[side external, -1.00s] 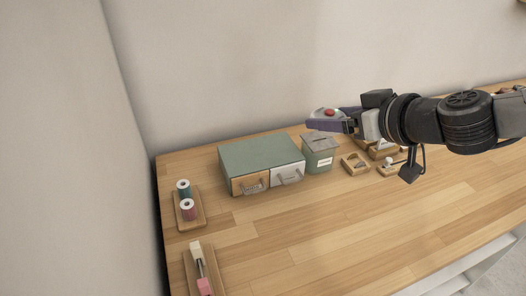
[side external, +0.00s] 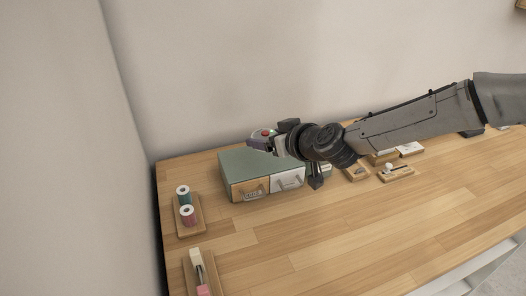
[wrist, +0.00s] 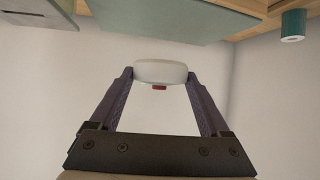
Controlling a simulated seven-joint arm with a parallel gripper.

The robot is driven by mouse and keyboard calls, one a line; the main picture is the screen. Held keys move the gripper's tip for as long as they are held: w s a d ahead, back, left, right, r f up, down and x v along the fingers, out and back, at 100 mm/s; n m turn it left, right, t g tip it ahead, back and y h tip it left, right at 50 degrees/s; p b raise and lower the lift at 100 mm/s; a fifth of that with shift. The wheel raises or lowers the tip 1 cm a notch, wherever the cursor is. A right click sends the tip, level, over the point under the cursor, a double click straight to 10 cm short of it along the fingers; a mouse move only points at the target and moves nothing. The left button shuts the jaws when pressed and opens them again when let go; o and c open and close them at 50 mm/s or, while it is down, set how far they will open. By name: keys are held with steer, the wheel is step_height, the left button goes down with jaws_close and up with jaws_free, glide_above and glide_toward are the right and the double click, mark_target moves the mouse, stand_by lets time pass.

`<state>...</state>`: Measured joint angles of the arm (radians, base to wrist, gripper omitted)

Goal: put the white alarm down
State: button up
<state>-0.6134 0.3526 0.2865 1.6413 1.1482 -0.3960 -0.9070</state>
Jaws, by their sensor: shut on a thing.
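The white alarm (wrist: 160,72) is a rounded white piece with a red part, held between the two fingertips of my gripper (wrist: 160,76) in the wrist view. In the side external view the alarm (side external: 262,134) shows its red part on top, and my gripper (side external: 265,143) is shut on it. It is in the air at the height of the green box's top or above it. The green drawer box (side external: 245,162) stands on the table below and around it in the picture; the exact gap cannot be told.
Spools (side external: 186,214) stand on a wooden tray at the left. A second tray with a pink-ended tool (side external: 199,270) lies at the front left. Small wooden holders (side external: 395,174) sit to the right, partly behind my arm. The middle and front of the table (side external: 320,225) are clear.

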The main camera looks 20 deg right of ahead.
mark_target(263, 161)
steer(key=shift+w+a+f, duration=0.2)
steer(key=shift+w+f, duration=0.25)
steer(key=shift+f, duration=0.1)
steer(key=shift+w+a+f, duration=0.1)
steer(key=shift+w+f, duration=0.1)
steer(key=shift+f, duration=0.8)
steer(key=shift+w+a+f, duration=0.1)
steer(key=shift+w+f, duration=0.05)
steer(key=shift+f, duration=0.8)
steer(key=shift+f, duration=0.15)
steer(key=o, duration=1.4)
steer(key=shift+s+r, duration=0.25)
steer(key=shift+r, duration=0.05)
steer(key=v, duration=1.1)
steer(key=shift+s+d+r, duration=0.1)
steer(key=shift+s, duration=0.15)
